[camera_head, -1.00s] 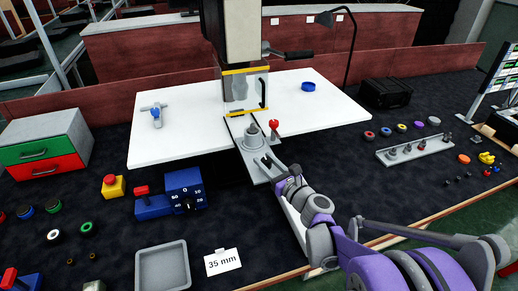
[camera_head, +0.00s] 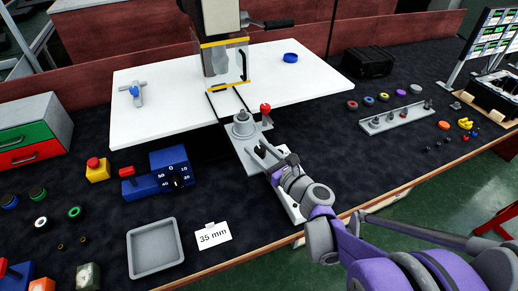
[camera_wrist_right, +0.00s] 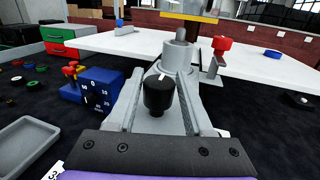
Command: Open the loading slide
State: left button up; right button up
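The loading slide (camera_head: 240,152) is a grey plate that sticks out toward me from under the press on two dark rails. A grey round fixture with a peg (camera_head: 243,125) stands on it; this also shows in the right wrist view (camera_wrist_right: 176,57). A black knob (camera_wrist_right: 159,96) stands at the slide's near end. My right gripper (camera_head: 268,153) is over this near end. In the right wrist view its two fingers (camera_wrist_right: 163,100) are spread either side of the knob, with gaps visible. My left gripper is not in view.
A red-topped lever (camera_head: 265,109) stands right beside the slide. The press's clear guard (camera_head: 226,65) with yellow edges is behind it. A blue dial box (camera_head: 172,170) is to the left, a grey tray (camera_head: 155,247) and a "35 mm" card (camera_head: 212,236) in front.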

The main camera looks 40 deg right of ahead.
jog(key=shift+o, duration=1.1)
jog(key=shift+s, duration=0.1)
jog(key=s, duration=1)
jog(key=shift+s+d, duration=0.15)
jog(key=shift+s, duration=0.15)
